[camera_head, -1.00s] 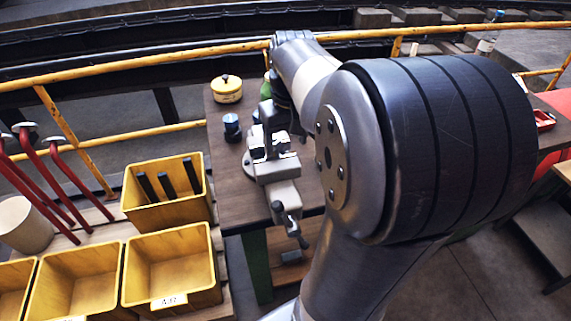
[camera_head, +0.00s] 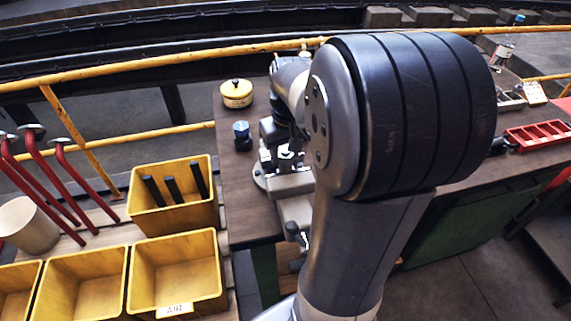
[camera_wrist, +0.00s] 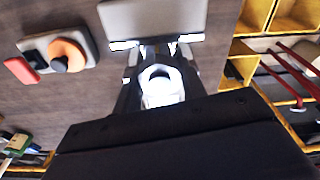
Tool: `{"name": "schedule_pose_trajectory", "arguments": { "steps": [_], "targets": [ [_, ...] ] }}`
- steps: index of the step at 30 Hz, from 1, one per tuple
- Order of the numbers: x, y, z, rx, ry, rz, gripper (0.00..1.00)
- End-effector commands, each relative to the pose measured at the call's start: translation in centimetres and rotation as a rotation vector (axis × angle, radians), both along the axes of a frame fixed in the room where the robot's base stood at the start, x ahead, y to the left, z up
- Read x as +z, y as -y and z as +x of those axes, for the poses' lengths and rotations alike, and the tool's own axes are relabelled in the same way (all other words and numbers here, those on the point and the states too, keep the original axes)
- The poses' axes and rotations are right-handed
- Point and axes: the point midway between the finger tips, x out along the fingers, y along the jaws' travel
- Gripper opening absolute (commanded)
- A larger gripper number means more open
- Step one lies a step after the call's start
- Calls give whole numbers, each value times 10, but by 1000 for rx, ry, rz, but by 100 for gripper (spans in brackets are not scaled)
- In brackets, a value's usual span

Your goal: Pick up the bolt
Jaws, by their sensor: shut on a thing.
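In the wrist view, my gripper (camera_wrist: 160,88) is closed around a bright metal piece (camera_wrist: 160,76) with a round ring-like top, apparently the bolt. Glare washes out its exact shape. The grey vise (camera_wrist: 165,18) lies just beyond the fingertips, with bright jaw edges. In the camera_head view, the vise (camera_head: 290,184) is on the wooden bench (camera_head: 237,205), and my arm comes down over it. My fingertips and the bolt cannot be made out clearly there; the arm covers part of the vise.
Yellow bins (camera_head: 176,275) and red levers (camera_head: 75,185) are at left. A yellow rail (camera_head: 150,70) runs behind. A red tray (camera_head: 540,136) is on the right bench.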

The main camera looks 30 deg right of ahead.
Motion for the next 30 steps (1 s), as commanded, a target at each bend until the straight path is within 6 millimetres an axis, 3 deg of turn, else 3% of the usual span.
{"name": "schedule_pose_trajectory", "arguments": {
  "steps": [12,22,30],
  "targets": [
    [0,0,0,0,0,0,1],
    [8,0,1,0,5,-1,1],
    [56,1,1,1,9,-4,1]
  ]
}}
